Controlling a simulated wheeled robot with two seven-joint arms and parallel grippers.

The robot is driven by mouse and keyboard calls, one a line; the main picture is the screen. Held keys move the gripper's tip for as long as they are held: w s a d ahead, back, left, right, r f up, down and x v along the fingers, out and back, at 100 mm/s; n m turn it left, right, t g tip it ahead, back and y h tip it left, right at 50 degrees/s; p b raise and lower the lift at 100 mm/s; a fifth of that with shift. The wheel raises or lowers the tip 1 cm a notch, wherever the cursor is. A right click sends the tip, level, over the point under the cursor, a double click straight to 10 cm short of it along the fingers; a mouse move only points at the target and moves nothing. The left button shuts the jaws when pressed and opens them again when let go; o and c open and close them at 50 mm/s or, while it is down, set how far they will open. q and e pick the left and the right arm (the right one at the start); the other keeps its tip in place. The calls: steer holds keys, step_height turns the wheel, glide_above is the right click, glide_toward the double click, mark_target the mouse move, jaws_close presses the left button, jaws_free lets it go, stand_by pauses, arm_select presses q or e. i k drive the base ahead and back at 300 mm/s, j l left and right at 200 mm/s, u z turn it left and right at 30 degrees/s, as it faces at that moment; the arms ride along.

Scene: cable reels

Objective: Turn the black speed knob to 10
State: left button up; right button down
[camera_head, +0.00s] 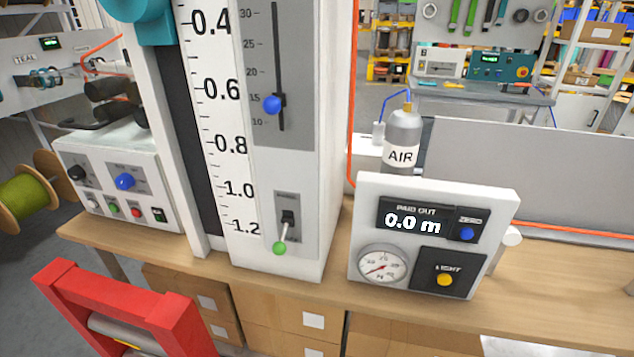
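A black knob (77,173) sits at the left of the front panel of a white control box (150,205) on the left of the bench. It is small in the picture, and I cannot read its scale or where it points. A blue knob (124,181) is to its right on the same panel. Several small buttons and a switch run along the panel's lower edge, among them a green button (114,208) and a red button (136,211). Neither of my grippers shows in the head view.
A tall white column with a ruler and a blue slider (272,104) stands right of the box. A display panel (506,205) reading 0.0 m is farther right. A red frame (62,285) rises in front at lower left. A green reel (28,196) is at the left edge.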

mark_target(77, 172)
steer(key=u, duration=1.25)
